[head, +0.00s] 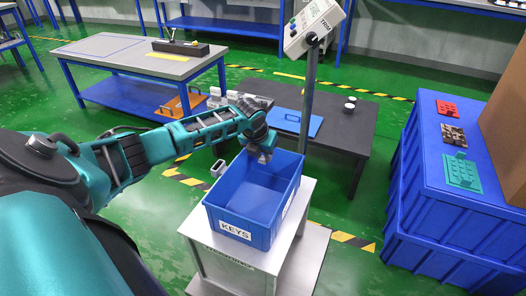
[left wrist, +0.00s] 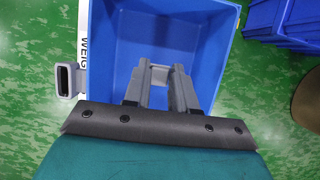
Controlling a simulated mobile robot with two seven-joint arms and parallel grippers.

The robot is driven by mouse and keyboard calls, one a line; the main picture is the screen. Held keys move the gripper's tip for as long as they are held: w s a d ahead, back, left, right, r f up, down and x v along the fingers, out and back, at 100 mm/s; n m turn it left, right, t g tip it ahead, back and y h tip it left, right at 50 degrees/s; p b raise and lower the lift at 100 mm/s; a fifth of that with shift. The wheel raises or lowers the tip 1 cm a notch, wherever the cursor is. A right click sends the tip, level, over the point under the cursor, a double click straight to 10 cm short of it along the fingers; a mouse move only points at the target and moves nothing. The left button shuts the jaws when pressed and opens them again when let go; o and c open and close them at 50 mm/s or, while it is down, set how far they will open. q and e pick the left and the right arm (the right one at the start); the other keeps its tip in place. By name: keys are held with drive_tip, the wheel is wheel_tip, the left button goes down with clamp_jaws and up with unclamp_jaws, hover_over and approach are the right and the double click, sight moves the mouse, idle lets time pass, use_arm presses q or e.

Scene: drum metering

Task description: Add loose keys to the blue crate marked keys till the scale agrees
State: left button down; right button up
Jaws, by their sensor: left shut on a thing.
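The blue crate (head: 228,214) with a white KEYS label stands on a pale scale stand (head: 205,240). The visible part of its inside looks bare; it also shows in the left wrist view (left wrist: 190,22). My left gripper (head: 264,155) is over the crate's far left part, fingers pointing down. In the left wrist view its fingers (left wrist: 159,82) are shut on a small grey piece, mostly hidden; I cannot tell whether it is a key. The scale's head (head: 314,27) sits on a post behind the crate; its reading is not legible. My right gripper is not in view.
A dark table (head: 345,130) with small white round things stands behind the crate. Blue stacked bins (head: 425,215) at right carry red, brown and green pieces. A grey-topped bench (head: 125,52) is at back left. Green floor is open between them.

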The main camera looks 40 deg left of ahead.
sight(262, 161)
use_arm(q)
drive_tip(key=shift+f+b, duration=0.55)
drive_tip(key=shift+f, duration=0.65)
drive_tip(key=shift+f+b, duration=0.75)
drive_tip(key=shift+f, duration=0.5)
drive_tip(key=shift+f+b, duration=2.05)
drive_tip(key=shift+f, duration=1.1)
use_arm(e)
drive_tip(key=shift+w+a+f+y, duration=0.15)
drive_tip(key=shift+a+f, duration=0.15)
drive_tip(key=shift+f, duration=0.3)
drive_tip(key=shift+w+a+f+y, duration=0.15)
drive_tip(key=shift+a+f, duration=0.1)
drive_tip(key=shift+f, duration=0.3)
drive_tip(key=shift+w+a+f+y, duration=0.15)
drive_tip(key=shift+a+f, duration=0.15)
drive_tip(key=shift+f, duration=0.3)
use_arm(q)
drive_tip(key=shift+f, duration=0.25)
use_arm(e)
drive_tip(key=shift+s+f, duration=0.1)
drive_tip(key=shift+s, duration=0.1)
use_arm(q)
drive_tip(key=shift+f, duration=0.4)
drive_tip(key=shift+f, duration=0.4)
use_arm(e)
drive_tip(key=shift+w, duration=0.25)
